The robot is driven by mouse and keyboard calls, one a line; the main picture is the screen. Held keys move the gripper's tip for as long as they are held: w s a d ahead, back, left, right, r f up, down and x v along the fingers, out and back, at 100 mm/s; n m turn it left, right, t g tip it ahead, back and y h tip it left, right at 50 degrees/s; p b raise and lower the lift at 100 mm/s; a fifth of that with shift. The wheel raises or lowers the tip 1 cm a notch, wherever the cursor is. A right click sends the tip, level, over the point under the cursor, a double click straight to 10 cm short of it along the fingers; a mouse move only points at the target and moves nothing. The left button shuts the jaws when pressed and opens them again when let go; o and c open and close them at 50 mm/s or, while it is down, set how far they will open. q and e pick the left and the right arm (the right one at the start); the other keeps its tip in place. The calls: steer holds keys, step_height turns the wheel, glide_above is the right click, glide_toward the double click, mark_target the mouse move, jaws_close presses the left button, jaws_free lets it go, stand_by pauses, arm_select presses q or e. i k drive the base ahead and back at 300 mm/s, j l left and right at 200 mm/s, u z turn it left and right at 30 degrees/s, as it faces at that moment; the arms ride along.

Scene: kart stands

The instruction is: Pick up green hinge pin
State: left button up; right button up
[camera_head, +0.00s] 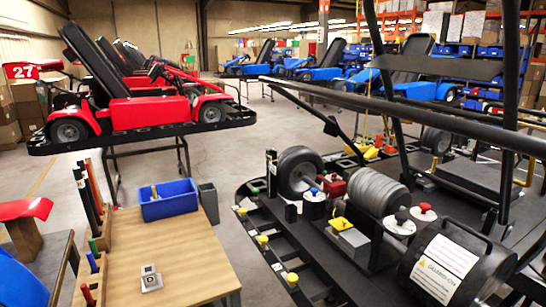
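A green-topped pin (93,246) stands upright in a wooden rack along the left side of the wooden table (185,255). I take it for the green hinge pin, though it is small here and its lower part is hidden in the rack. A blue-topped pin (91,262) and a red-topped pin (87,293) stand nearer in the same rack. Neither of my grippers shows in the head view.
A blue bin (168,207) and a narrow grey bin (208,203) are at the table's back. A small metal block (151,279) lies on the tabletop, with bare wood around it. A large black kart frame (300,250) fills the right. A red kart (150,110) stands behind left.

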mark_target(93, 247)
steer(key=i+j+u, duration=0.1)
steer(key=j+u, duration=0.25)
steer(key=i+j+u, duration=0.2)
steer(key=j+u, duration=0.15)
steer(key=i+j+u, duration=0.2)
steer(key=j+u, duration=0.15)
